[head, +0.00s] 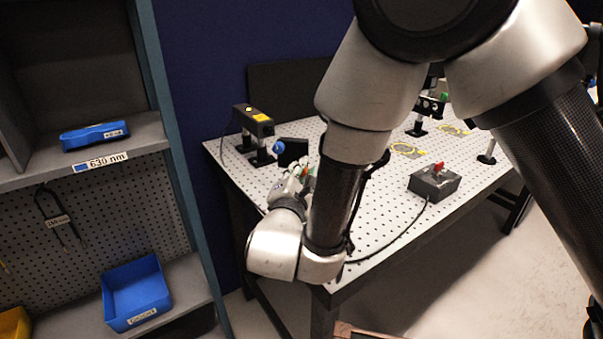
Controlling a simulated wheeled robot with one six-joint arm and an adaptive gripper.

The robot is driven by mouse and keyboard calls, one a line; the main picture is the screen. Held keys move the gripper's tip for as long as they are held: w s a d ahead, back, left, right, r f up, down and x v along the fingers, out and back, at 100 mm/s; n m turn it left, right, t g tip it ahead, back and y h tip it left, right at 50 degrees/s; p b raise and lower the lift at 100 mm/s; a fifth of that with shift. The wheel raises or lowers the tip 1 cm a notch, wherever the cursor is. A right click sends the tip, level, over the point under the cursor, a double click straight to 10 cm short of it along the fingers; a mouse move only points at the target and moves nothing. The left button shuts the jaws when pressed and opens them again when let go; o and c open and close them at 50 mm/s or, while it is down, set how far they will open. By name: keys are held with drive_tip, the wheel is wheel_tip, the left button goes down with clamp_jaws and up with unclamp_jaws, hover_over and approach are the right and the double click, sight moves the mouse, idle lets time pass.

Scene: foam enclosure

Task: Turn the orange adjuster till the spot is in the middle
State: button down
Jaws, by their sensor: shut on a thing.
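My gripper (299,186) is low over the perforated table, left of my forearm, and small in this view. It is shut at a small orange part, which I take to be the orange adjuster (304,171); a bit of green shows beside it. The arm and fingers hide most of the adjuster and its mount, so its turn cannot be read. A black plate (292,151) stands just behind the gripper. I cannot make out the spot or the face it falls on.
The perforated table (385,224) carries a black laser-like box with a yellow label (254,120), a blue knob-like part (278,147), post-mounted optics (427,108), and a black box with a red knob (434,182). A cable crosses the front. A shelf with a blue bin (137,293) stands left.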

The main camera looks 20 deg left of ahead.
drive_tip(key=shift+n, duration=2.3)
drive_tip(key=c, duration=1.4)
unclamp_jaws()
drive_tip(key=shift+o, duration=0.2)
drive_tip(key=shift+s+f, duration=0.2)
drive_tip(key=shift+s, duration=0.4)
drive_tip(key=shift+o, duration=0.5)
drive_tip(key=s, duration=0.7)
drive_tip(key=s+d, duration=0.1)
drive_tip(key=s, duration=0.2)
drive_tip(key=shift+s+r, duration=0.2)
drive_tip(key=shift+s, duration=0.4)
drive_tip(key=shift+w, duration=0.2)
